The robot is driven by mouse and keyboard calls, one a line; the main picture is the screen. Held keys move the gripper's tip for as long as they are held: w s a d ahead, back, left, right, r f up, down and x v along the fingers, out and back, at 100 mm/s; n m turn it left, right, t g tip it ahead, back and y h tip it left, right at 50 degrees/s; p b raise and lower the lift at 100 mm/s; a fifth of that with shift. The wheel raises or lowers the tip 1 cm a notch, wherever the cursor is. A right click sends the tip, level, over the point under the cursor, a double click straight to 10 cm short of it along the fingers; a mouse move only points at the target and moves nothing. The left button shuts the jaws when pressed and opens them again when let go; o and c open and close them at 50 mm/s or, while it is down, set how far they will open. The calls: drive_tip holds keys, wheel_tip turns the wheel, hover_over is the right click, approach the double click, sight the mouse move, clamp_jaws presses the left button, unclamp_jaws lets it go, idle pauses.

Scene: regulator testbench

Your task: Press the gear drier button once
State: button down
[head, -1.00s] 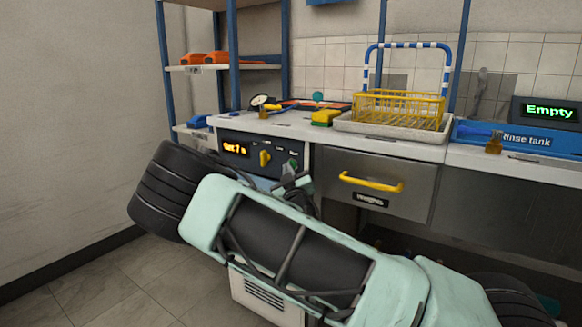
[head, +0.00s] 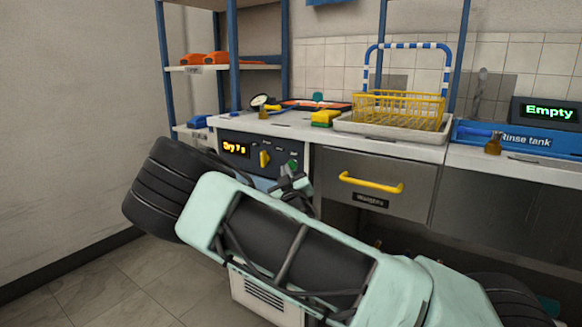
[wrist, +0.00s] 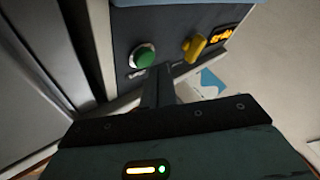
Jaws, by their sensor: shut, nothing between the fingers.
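The gear drier's dark control panel (head: 268,149) is set in the bench front, with an orange display (head: 235,149) that seems to read "Dry 7 s". A yellow knob (head: 264,158) is in the middle and the green button (head: 293,165) at right. In the head view my gripper (head: 295,184) is just below the button.
A drawer with a yellow handle (head: 371,184) is right of the panel. On the bench are a yellow wire basket (head: 400,108), a yellow-green sponge (head: 325,118) and a blue rinse tank (head: 515,139). A white vented box (head: 265,295) stands below.

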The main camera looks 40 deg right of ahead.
drive_tip(key=shift+a, duration=0.15)
drive_tip(key=shift+s+a, duration=0.3)
drive_tip(key=shift+a, duration=0.5)
drive_tip(key=shift+s+a, duration=0.3)
drive_tip(key=shift+a, duration=0.45)
drive_tip(key=shift+s+a, duration=0.3)
drive_tip(key=shift+a, duration=0.5)
